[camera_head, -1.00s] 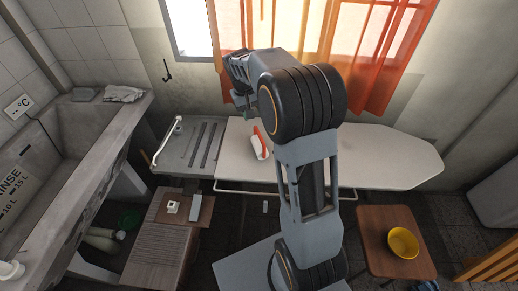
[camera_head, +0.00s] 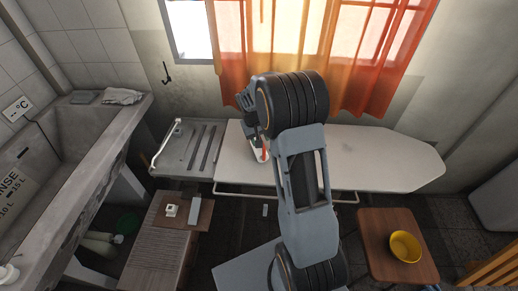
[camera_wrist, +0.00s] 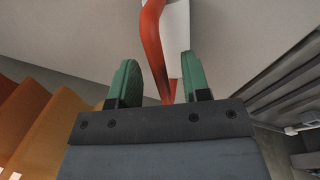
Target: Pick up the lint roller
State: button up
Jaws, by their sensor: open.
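The lint roller (camera_head: 264,154), with an orange handle and a white head, lies on the pale ironing board (camera_head: 370,157) near its left end; my arm partly covers it in the head view. In the wrist view its orange handle (camera_wrist: 152,40) runs down between the two green fingertips, with the white part (camera_wrist: 179,35) beside it at the top. My gripper (camera_wrist: 160,82) is open around the line of the handle, with gaps visible at both fingers. I cannot tell how far the fingertips are above the board.
A grey slotted panel (camera_head: 188,148) with a metal rail adjoins the board's left end. The orange curtain (camera_head: 345,60) hangs behind. A stool with a yellow bowl (camera_head: 405,246) stands at front right; a concrete washtub (camera_head: 100,125) is at left. The board's right half is clear.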

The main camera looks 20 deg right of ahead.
jog(key=shift+d+f, duration=0.15)
jog(key=shift+f, duration=0.4)
grip_shut()
